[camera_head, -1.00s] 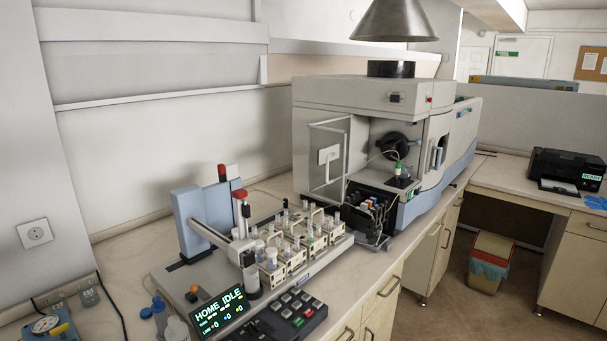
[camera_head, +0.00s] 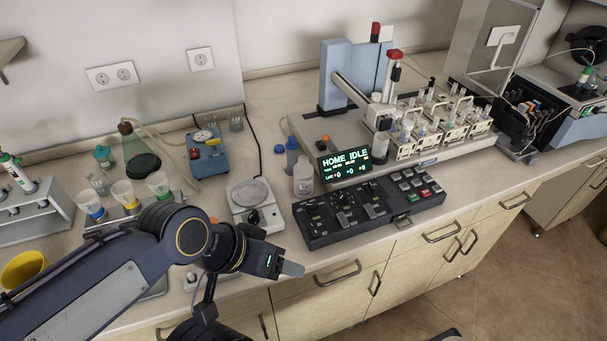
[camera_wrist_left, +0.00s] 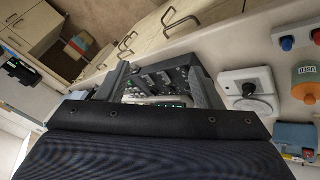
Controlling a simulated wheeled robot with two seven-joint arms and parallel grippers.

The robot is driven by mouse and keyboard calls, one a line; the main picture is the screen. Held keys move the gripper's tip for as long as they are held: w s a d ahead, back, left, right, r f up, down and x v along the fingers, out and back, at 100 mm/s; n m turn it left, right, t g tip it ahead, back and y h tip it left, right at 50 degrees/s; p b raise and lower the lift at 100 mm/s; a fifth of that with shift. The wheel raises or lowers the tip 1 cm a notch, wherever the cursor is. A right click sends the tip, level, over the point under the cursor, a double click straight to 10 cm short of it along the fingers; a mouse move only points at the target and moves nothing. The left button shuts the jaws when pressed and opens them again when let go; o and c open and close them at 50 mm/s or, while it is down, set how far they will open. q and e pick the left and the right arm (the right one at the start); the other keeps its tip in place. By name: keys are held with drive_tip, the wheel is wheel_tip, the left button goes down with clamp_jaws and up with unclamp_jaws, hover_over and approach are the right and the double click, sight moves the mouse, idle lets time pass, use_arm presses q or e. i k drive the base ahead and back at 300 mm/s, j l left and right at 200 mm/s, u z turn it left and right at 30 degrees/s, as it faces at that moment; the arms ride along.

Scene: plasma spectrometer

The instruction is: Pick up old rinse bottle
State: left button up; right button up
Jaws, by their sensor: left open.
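Two small bottles stand upright beside the sampler in the head view. One is a pale, translucent bottle (camera_head: 303,176); the other is bluish (camera_head: 292,154), just behind it. I cannot tell from the picture which is the old rinse bottle. My left gripper (camera_head: 291,269) hangs over the bench's front edge, in front of the bottles and apart from them. In the left wrist view its two fingers (camera_wrist_left: 160,84) are spread, with the black keypad beyond and nothing held between them. Neither bottle is clear in that view. My right gripper is not visible.
A black keypad (camera_head: 368,206) lies right of the pale bottle, and a white hotplate (camera_head: 251,203) left of it. The sampler display (camera_head: 345,162) is close behind. A blue pump box (camera_head: 206,153), a flask (camera_head: 138,155) and several cups stand further left.

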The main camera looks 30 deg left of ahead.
sight(302, 171)
drive_tip(key=u, duration=0.45)
drive_tip(key=i+j+u, duration=0.1)
drive_tip(key=u, duration=0.35)
drive_tip(key=i+u, duration=0.1)
drive_tip(key=u, duration=0.8)
drive_tip(key=i+u, duration=0.15)
drive_tip(key=u, duration=0.3)
